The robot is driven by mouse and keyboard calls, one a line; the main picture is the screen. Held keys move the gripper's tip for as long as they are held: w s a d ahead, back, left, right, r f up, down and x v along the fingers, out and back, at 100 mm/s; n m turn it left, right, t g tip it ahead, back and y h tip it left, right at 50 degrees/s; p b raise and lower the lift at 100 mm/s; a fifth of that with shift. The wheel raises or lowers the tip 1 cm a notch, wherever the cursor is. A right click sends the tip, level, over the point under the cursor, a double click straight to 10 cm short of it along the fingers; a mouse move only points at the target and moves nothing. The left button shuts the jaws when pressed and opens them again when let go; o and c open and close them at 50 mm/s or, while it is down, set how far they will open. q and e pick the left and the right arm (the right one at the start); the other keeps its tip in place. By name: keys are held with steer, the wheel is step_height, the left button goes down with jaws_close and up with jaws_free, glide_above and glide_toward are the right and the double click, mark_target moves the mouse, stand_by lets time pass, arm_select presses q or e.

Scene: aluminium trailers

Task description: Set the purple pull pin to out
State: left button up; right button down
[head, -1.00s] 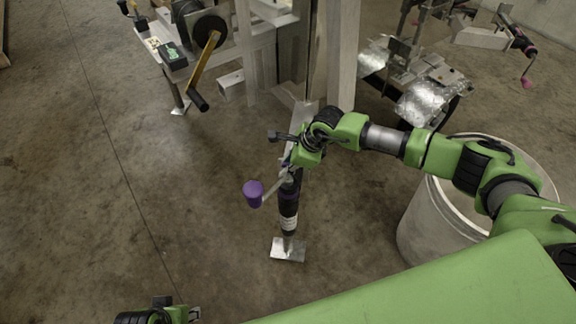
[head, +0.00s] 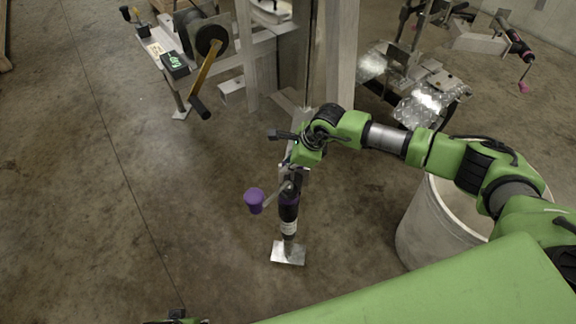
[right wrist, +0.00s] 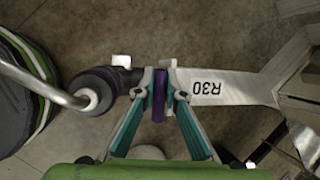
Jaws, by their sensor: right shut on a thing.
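In the right wrist view the purple pull pin (right wrist: 159,98) stands between the fingertips of my right gripper (right wrist: 160,92), which is shut on it. The pin sits between the black jack head (right wrist: 95,88) and a pale metal plate marked R30 (right wrist: 225,87). In the head view my right gripper (head: 290,165) is at the top of the upright jack (head: 288,205), and the pin cannot be made out there. How far the pin is drawn out cannot be told. Only a sliver of my left gripper (head: 178,319) shows at the bottom edge.
A purple crank knob (head: 254,200) sticks out left of the jack, above its metal foot plate (head: 288,252). A pale drum (head: 425,225) stands on the right under my arm. Trailer frames stand behind. The floor at left is clear.

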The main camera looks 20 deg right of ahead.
steer(key=shift+w+r, duration=0.1)
steer(key=shift+r, duration=0.15)
arm_select(q)
steer(key=shift+s+f, duration=0.15)
steer(key=shift+f, duration=0.45)
arm_select(e)
steer(key=c, duration=2.3)
jaws_free()
steer(key=shift+r, duration=0.1)
steer(key=shift+c, duration=0.2)
arm_select(q)
steer(key=shift+r, duration=0.1)
arm_select(e)
steer(key=v, duration=1.2)
